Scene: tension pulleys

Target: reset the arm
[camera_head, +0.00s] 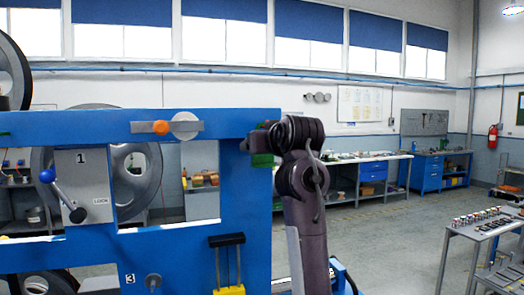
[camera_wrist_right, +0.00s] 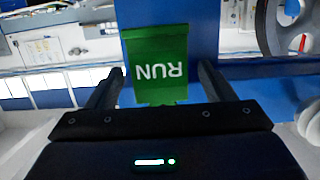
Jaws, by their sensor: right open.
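My right arm (camera_head: 305,200) rises from the bottom of the head view and bends toward the right post of a blue frame (camera_head: 245,200). My right gripper (camera_head: 256,143) is at the upper right of this post. In the right wrist view the gripper (camera_wrist_right: 160,82) is open, with its two dark fingers apart. A green plate marked RUN (camera_wrist_right: 155,62) shows between and beyond the fingers; I cannot tell whether they touch it. A bit of green (camera_head: 262,160) also shows below the gripper in the head view. My left gripper is not in view.
The frame carries an orange knob (camera_head: 160,127), a blue-ball lever (camera_head: 47,175) by a LOCK label, and a yellow block (camera_head: 229,290) below a black handle. Large grey pulleys (camera_head: 135,185) stand behind. A table with small parts (camera_head: 485,222) is at right; open floor (camera_head: 390,240) lies between.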

